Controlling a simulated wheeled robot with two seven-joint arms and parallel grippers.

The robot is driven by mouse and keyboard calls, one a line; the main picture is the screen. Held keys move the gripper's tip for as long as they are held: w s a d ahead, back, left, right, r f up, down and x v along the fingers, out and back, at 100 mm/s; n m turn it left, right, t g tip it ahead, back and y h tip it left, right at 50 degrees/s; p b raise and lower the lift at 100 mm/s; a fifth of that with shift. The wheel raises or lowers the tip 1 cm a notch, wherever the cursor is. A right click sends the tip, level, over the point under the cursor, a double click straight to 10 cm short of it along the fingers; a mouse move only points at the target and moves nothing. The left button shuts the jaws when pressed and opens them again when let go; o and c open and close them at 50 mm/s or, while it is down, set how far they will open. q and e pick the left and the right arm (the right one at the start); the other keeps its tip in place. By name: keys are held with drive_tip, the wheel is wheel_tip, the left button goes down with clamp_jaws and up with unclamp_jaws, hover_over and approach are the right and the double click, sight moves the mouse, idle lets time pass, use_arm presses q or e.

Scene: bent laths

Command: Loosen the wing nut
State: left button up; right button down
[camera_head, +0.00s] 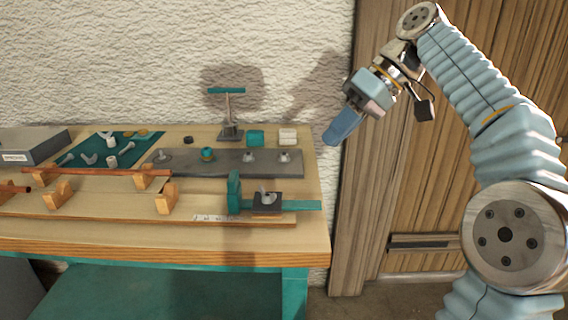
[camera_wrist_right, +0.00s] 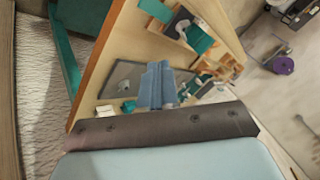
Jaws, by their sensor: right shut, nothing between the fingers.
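A small grey wing nut (camera_head: 267,194) stands on a dark block (camera_head: 267,205) on the teal clamp bar (camera_head: 305,205) near the front right of the workbench (camera_head: 150,238). The block and teal bar (camera_wrist_right: 197,38) also show at the top of the right wrist view, where the nut is too small to make out clearly. My right gripper (camera_head: 335,134) is shut and empty, up in the air to the right of the bench and apart from the clamp. Its blue fingers (camera_wrist_right: 157,85) lie together in the wrist view. My left gripper is not in view.
A grey plate (camera_head: 228,165) with several small fittings lies behind the clamp. A teal T-handled stand (camera_head: 229,115) rises at the back. Wooden supports (camera_head: 163,200) with a copper-coloured rod stand at left, near a green mat (camera_head: 75,150). A wooden door (camera_head: 430,200) is at right.

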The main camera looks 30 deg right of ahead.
sight(267, 194)
drive_tip(key=shift+n, duration=0.4)
drive_tip(key=x, duration=0.3)
drive_tip(key=b+x, duration=0.1)
drive_tip(key=x, duration=0.2)
drive_tip(key=b+x, duration=0.1)
drive_tip(key=x, duration=0.2)
drive_tip(key=shift+s+f, duration=0.15)
drive_tip(key=shift+s, duration=0.25)
drive_tip(key=a, duration=0.3)
drive_tip(key=shift+s+a+f, duration=0.15)
drive_tip(key=shift+s+f, duration=0.05)
drive_tip(key=shift+s, duration=0.1)
drive_tip(key=shift+s+a, duration=0.1)
drive_tip(key=shift+a, duration=0.45)
drive_tip(key=shift+a, duration=0.1)
